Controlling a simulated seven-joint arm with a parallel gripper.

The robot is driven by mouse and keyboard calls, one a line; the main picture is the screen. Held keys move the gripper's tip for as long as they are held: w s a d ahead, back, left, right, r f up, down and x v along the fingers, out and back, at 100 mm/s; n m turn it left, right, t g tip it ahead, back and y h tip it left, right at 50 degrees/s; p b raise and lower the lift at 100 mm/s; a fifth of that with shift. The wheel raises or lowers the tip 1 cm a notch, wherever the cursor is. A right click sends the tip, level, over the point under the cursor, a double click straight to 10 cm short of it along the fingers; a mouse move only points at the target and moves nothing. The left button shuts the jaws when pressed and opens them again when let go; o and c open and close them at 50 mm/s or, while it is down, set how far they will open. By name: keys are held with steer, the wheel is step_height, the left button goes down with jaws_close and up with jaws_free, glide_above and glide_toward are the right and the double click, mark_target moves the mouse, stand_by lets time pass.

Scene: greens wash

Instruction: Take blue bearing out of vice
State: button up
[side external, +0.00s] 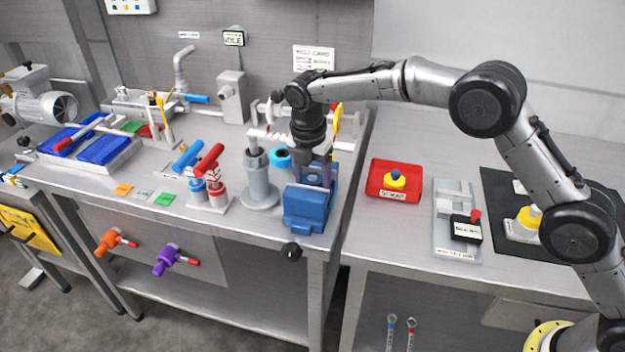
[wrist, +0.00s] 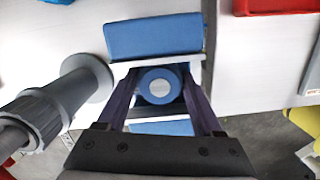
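The blue vice (side external: 305,210) stands at the front right corner of the left bench. Its blue jaw block (wrist: 153,37) also shows in the wrist view. The blue bearing (wrist: 158,86), round with a pale grey centre, sits between the vice jaws; in the side view I cannot clearly make it out. My gripper (side external: 316,178) points down over the vice. In the wrist view its two dark fingers (wrist: 160,88) stand apart on the left and right of the bearing, with what look like narrow gaps. Whether the fingertips touch it is hard to tell.
A grey post with a round base (side external: 260,182) stands close left of the vice. A light blue ring (side external: 282,158) lies behind it. A red tray (side external: 394,181) with a yellow and blue part is on the right bench. A gap separates the benches.

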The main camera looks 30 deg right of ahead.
mark_target(312, 179)
jaws_close()
steer(key=shift+r, duration=0.1)
steer(key=shift+a, duration=0.1)
stand_by(0.5)
steer(key=shift+r, duration=0.3)
step_height(312, 179, up, 10)
stand_by(2.6)
steer(key=shift+r, duration=0.25)
stand_by(0.4)
